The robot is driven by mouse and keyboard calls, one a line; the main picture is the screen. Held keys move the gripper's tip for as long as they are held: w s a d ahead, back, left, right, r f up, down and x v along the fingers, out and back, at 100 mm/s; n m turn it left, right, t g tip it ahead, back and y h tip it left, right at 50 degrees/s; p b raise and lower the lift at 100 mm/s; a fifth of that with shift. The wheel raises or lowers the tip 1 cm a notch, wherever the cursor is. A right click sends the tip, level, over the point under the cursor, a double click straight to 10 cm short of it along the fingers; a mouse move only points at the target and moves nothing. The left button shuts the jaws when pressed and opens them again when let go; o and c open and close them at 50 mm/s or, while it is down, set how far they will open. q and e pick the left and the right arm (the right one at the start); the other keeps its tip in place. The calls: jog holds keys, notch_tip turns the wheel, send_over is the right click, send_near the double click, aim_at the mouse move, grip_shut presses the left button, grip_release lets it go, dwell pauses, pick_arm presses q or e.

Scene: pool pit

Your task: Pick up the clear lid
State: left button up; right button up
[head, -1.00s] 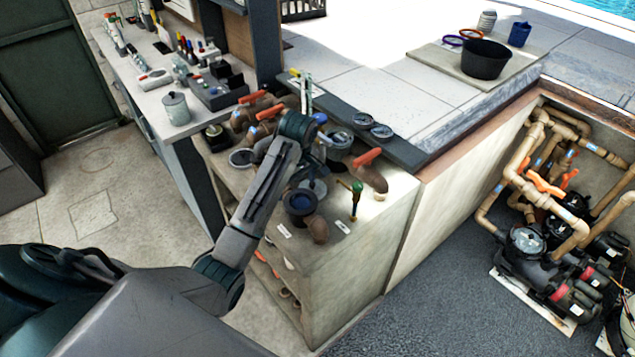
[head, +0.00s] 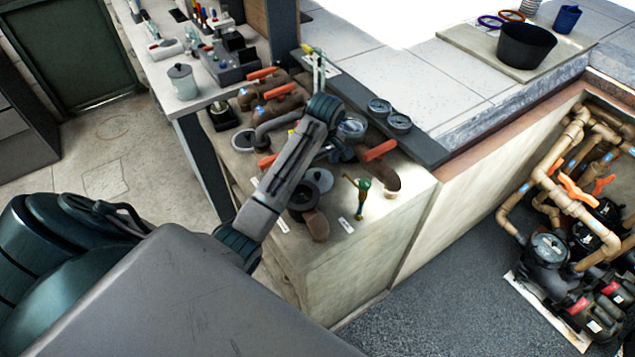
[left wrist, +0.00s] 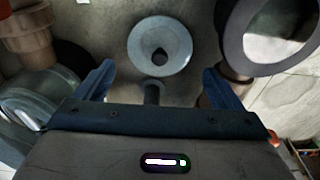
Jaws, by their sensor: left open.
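The clear lid (left wrist: 160,46), a pale round see-through disc with a dark knob at its middle, lies on the worn surface just beyond my left fingertips in the left wrist view. In the head view it is a pale disc (head: 320,180), partly hidden by my left arm. My left gripper (left wrist: 157,84) is open, its blue fingers spread to either side just short of the lid, with nothing between them but a small dark post. My right gripper is not in view.
A green-handled tap (head: 361,196) and orange-handled valves (head: 380,151) crowd the bench.

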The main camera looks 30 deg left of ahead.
aim_at(318, 174)
pick_arm(q)
jog(key=shift+w+f, duration=0.15)
jog(key=shift+f, duration=0.2)
jog(key=f+p, duration=0.3)
jog(key=f, duration=0.1)
jog(key=shift+a, duration=0.25)
jog(key=shift+f, duration=0.5)
jog(key=c, duration=0.6)
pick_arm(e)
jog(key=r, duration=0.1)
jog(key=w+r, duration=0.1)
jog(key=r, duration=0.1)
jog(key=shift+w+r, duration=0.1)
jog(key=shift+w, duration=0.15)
